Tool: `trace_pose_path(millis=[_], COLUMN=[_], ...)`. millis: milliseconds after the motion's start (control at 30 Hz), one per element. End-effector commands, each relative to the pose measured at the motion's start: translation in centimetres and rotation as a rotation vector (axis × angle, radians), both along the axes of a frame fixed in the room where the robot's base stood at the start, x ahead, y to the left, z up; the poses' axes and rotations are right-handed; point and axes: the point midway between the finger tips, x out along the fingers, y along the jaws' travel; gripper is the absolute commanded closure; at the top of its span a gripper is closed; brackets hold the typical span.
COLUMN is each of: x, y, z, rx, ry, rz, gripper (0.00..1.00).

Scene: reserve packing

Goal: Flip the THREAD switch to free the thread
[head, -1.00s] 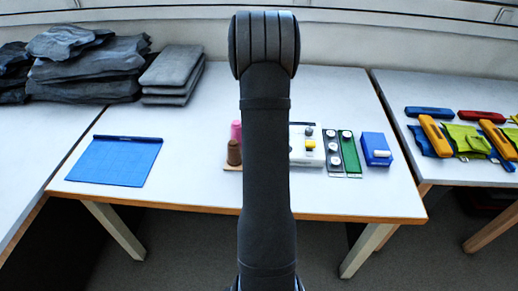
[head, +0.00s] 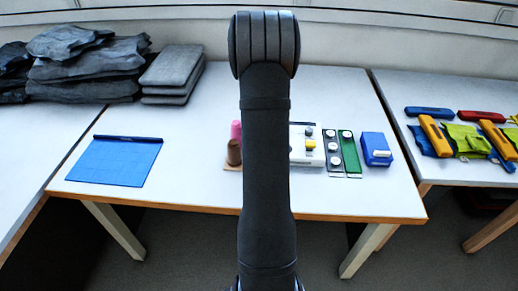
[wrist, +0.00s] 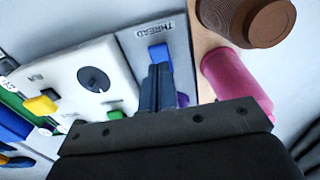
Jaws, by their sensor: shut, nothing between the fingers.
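In the wrist view, a grey panel marked THREAD (wrist: 181,45) carries a blue switch (wrist: 158,54). My gripper (wrist: 157,70) is shut and empty, with its fingertips right at the near side of the blue switch. I cannot tell whether they touch it. My fingers hide the panel below the switch. A pink spool (wrist: 236,84) and a brown spool (wrist: 262,22) are to the right of the panel. In the head view my own arm hides the THREAD panel and my gripper; the brown spool (head: 234,152) shows left of the arm.
Left of the THREAD panel is a white panel (wrist: 65,77) with a dark round knob (wrist: 93,79), a yellow switch (wrist: 41,105) and a green part (wrist: 115,114). In the head view, a blue box (head: 376,149) stands at the right and a blue mat (head: 115,162) lies at the left.

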Motion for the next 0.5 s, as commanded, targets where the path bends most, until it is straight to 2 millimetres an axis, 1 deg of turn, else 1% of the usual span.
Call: trace_pose_path(millis=[500], x=[0.0], y=[0.0], z=[-0.68], rx=[0.0], ry=[0.0], rz=[0.0], gripper=[1.0])
